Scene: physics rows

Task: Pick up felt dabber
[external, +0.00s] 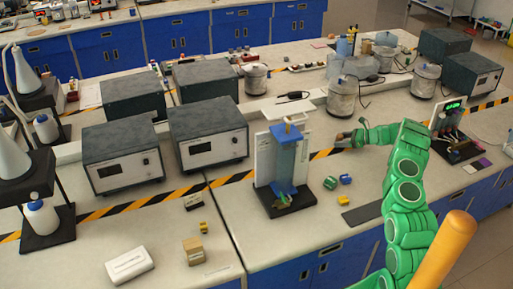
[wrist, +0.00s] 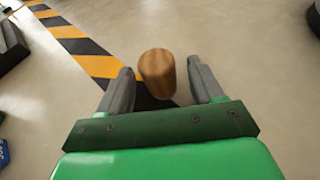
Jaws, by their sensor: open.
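A short brown wooden-looking cylinder (wrist: 157,72), which looks like the felt dabber, stands on the pale bench in the wrist view, partly over the dark edge of the striped tape. My gripper (wrist: 160,80) is open, with one grey finger on each side of the cylinder. Gaps show between the cylinder and both fingers, so it is not clasped. Its felt end cannot be made out. In the external view my gripper (external: 345,139) is low over the bench, right of the blue-and-white stand, and the cylinder is too small to tell apart there.
The blue-and-white stand (external: 285,165) on a black base is left of my gripper. Small green, blue and yellow blocks (external: 330,183) lie in front of it. Metal canisters (external: 341,97) stand behind. Bench around the cylinder is mostly clear.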

